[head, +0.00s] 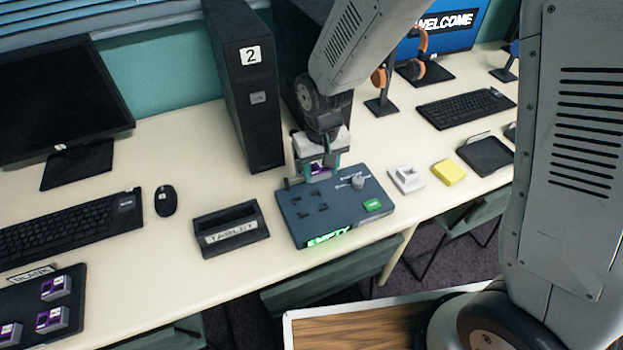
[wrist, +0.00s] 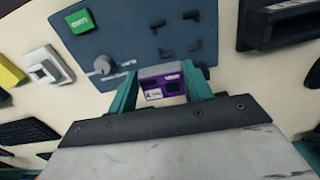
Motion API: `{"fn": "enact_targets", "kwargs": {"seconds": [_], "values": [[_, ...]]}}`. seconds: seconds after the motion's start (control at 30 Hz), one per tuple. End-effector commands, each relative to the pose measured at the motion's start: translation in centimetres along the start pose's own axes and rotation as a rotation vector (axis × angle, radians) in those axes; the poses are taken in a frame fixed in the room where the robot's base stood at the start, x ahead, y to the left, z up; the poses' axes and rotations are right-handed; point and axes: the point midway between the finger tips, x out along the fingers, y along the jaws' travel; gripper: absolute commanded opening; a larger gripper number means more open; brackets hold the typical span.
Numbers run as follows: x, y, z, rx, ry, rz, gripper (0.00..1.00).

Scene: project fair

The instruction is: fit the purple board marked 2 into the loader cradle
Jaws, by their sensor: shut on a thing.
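My gripper (head: 316,174) is shut on a purple board (wrist: 163,87) with dark blocks and a small white label; its marking is too small to read. A sliver of the board (head: 320,172) shows between the fingers in the head view. The gripper points down over the back edge of the blue-grey loader (head: 333,224). The loader's cradle (head: 309,202), dark corner brackets on its top, is bare and lies in front of the gripper. In the wrist view the cradle (wrist: 176,36) is above the board in the picture, apart from it. The loader's front display reads EMPTY.
A knob (head: 357,183) and green button (head: 373,205) sit on the loader's right. A tray (head: 62,300) with several purple boards lies front left.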

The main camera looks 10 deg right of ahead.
Motion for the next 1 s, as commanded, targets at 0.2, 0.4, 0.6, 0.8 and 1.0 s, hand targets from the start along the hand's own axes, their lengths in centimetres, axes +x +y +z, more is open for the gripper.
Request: {"fn": "enact_targets", "kwargs": {"seconds": [0.2, 0.4, 0.6, 0.8, 1.0], "values": [[0.1, -3.2, 2.6, -0.047, 0.0, 0.0, 0.28], [1.2, -3.2, 2.8, -0.047, -0.001, 0.0, 0.28], [3.0, -3.1, 2.8, -0.045, -0.002, 0.001, 0.28], [4.3, -3.1, 2.8, -0.045, -0.001, 0.0, 0.28], [4.8, -3.1, 2.7, -0.045, 0.0, 0.0, 0.28]]}}
